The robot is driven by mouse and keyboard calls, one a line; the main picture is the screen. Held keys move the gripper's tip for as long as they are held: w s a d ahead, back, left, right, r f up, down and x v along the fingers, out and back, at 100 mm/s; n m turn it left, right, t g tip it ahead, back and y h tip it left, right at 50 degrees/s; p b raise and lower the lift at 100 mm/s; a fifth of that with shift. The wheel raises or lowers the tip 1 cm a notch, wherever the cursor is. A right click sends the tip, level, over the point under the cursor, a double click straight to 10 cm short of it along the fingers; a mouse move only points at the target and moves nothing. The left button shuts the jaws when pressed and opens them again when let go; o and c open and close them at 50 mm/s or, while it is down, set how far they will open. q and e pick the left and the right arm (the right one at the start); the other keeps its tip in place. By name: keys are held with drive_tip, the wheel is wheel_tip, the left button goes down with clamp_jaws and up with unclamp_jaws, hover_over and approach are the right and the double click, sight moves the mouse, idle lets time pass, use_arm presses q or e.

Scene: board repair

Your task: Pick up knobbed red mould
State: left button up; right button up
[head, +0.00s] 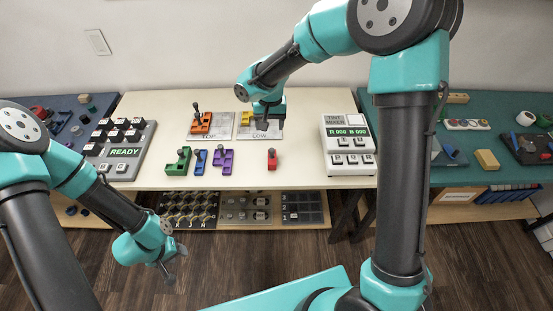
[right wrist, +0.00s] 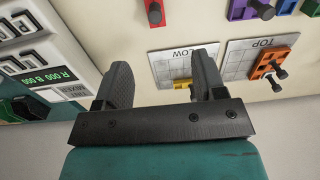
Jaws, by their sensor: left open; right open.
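The knobbed red mould (head: 272,160) stands on the cream table, right of the purple mould (head: 222,160). It also shows at the top edge of the right wrist view (right wrist: 155,12), partly cut off. My right gripper (head: 268,122) is open and empty above the "LOW" board (head: 255,132), behind the red mould in the head view. Its two fingers (right wrist: 163,72) show apart in the right wrist view, with the red mould beyond them. My left gripper (head: 172,272) is open and empty, in front of and below the table's front edge.
Green (head: 178,162) and blue (head: 199,161) moulds stand left of the purple one. An orange mould (head: 201,122) lies on the "TOP" board. A tint mixer (head: 347,145) stands right and a "READY" keypad (head: 120,150) left. Bare tabletop surrounds the red mould.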

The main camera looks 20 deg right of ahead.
sight(272, 150)
drive_tip(key=shift+w+d+r, duration=0.15)
drive_tip(key=shift+d+r, duration=0.1)
drive_tip(key=shift+r, duration=0.4)
wheel_tip(272, 150, down, 12)
drive_tip(key=shift+f, duration=0.15)
idle(0.3)
drive_tip(key=shift+f, duration=2.6)
drive_tip(key=c, duration=1)
